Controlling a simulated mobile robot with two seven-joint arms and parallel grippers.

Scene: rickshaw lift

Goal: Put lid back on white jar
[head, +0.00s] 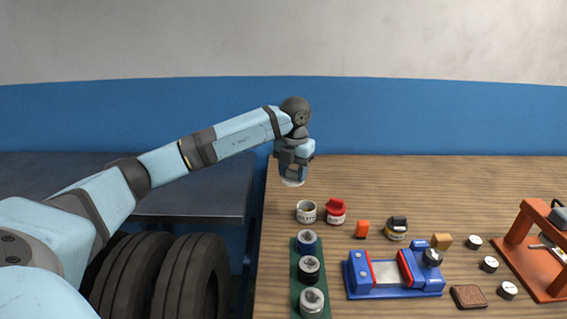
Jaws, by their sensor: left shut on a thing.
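The white jar (307,218) stands upright and open on the wooden table, near its left side. My left gripper (292,174) points down above the table, behind and slightly left of the jar. It is shut on a pale lid (292,183), of which only the lower rim shows below the fingers. The lid is apart from the jar. My right gripper is not in view.
A red-topped jar (336,212) stands close to the right of the white jar. The table's back is clear.

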